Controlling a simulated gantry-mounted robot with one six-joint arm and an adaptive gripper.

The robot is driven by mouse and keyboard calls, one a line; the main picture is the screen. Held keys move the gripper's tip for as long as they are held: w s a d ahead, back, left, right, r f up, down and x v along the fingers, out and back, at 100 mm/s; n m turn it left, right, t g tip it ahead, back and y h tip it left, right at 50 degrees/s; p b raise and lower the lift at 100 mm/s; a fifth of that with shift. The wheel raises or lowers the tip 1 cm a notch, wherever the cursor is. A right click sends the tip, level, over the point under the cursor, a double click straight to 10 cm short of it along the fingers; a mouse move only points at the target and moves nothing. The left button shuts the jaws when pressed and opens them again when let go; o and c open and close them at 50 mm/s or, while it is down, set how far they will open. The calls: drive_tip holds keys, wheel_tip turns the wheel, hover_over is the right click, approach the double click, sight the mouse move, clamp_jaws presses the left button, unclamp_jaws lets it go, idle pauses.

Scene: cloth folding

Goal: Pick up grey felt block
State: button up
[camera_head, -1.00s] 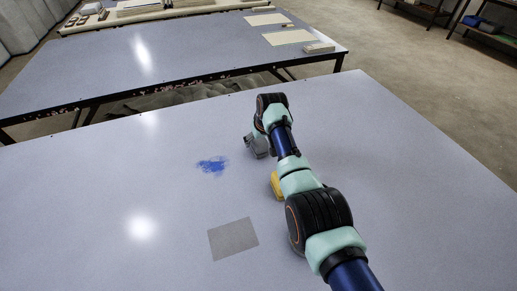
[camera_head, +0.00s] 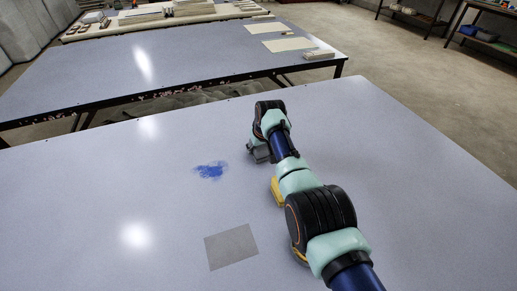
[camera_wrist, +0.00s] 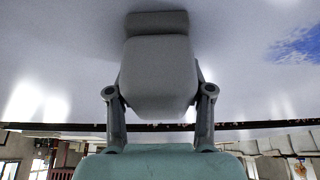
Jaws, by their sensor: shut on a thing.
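The grey felt block (camera_wrist: 160,65) fills the middle of the wrist view, with a finger of my gripper (camera_wrist: 158,82) on each side of it. My gripper is shut on the block. In the camera_head view my gripper (camera_head: 259,153) is low over the table, right of the blue patch, and the grey block there is hard to tell from the fingers. A dark shadow lies around the block's far end in the wrist view. I cannot tell whether the block touches the table.
A blue scribbled patch (camera_head: 211,170) and a grey square (camera_head: 231,247) lie on the pale table (camera_head: 90,210). A yellow thing (camera_head: 277,192) is partly hidden by my arm. A second table (camera_head: 200,60) stands beyond. The left of the near table is clear.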

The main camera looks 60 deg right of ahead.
drive_tip(key=shift+r, duration=0.1)
wheel_tip(320, 180, up, 20)
drive_tip(key=p, duration=0.9)
